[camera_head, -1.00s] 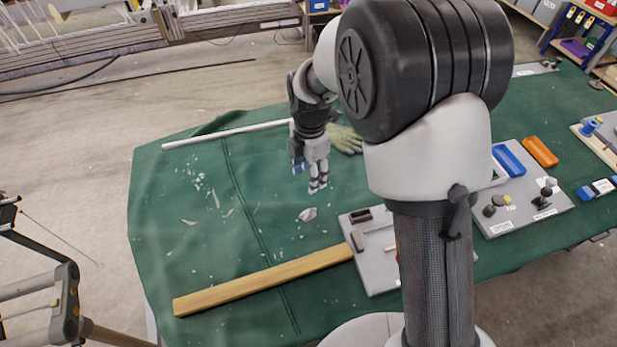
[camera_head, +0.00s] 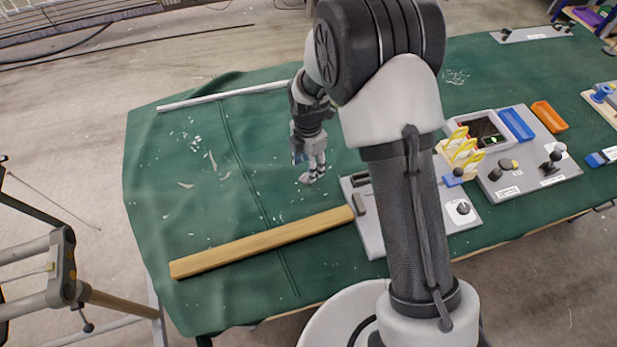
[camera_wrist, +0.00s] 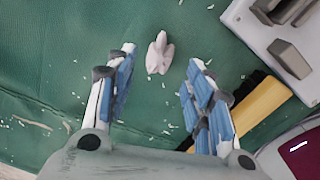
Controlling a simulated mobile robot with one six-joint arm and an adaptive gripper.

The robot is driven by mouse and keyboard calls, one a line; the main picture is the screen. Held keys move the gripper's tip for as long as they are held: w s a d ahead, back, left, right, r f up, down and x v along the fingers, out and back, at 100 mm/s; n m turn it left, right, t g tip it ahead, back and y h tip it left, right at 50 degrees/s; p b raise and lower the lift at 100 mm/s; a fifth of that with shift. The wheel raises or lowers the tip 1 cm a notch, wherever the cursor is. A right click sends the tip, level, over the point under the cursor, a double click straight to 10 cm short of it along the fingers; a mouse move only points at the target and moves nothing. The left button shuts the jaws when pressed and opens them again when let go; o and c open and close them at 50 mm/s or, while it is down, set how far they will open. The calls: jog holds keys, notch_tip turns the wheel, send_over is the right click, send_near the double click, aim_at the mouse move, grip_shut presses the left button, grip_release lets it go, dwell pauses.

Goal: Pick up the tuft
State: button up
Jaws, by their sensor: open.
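The tuft (camera_wrist: 159,53) is a small pale pinkish-white clump lying on the green cloth. In the wrist view it sits just ahead of my fingertips, roughly centred between them and apart from both. My gripper (camera_wrist: 160,56) is open and empty, with blue pads on its fingers. In the head view my gripper (camera_head: 312,178) points down close over the cloth. There the tuft is hard to tell apart from the fingertips in front of it.
A yellow wooden bar (camera_head: 255,243) lies left of a grey panel (camera_head: 374,240). A white rod (camera_head: 225,96) lies along the cloth's far edge. Small white scraps litter the green cloth (camera_head: 225,200). A panel with blue and orange trays (camera_head: 545,160) stands at right.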

notch_tip(320, 180, down, 4)
jog(key=shift+w+f+b, duration=0.1)
jog(key=shift+f+b, duration=0.15)
jog(key=shift+b, duration=0.55)
jog(key=shift+r, duration=0.1)
jog(key=c, duration=0.8)
